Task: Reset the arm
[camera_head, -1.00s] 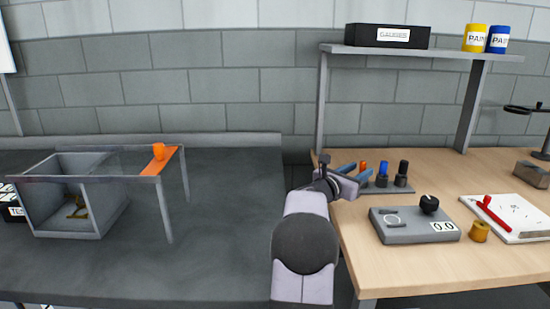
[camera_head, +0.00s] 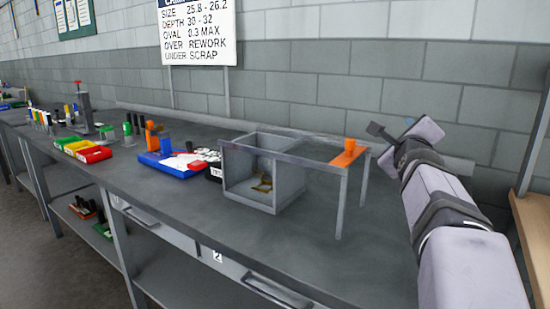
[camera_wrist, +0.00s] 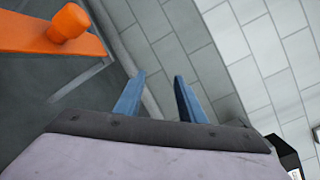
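My arm reaches up from the lower right of the head view, its end over the back right of the grey bench. My gripper shows in the wrist view (camera_wrist: 160,77) as two blue fingers set apart, with nothing between them. Beyond the fingers are the bench's back edge and the block wall. An orange plate with an orange knob (camera_wrist: 68,22) is at the upper left of the wrist view, clear of the fingers. In the head view the orange plate (camera_head: 345,158) tops the right end of a grey metal frame, left of my arm.
The grey open box (camera_head: 248,195) under the frame holds a yellowish part. Left of it are a blue tray (camera_head: 168,165), a red bin (camera_head: 95,155) and a press-like tool (camera_head: 85,108). A sign (camera_head: 198,32) stands behind. The bench front is clear. A wooden bench edge (camera_head: 530,225) shows at right.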

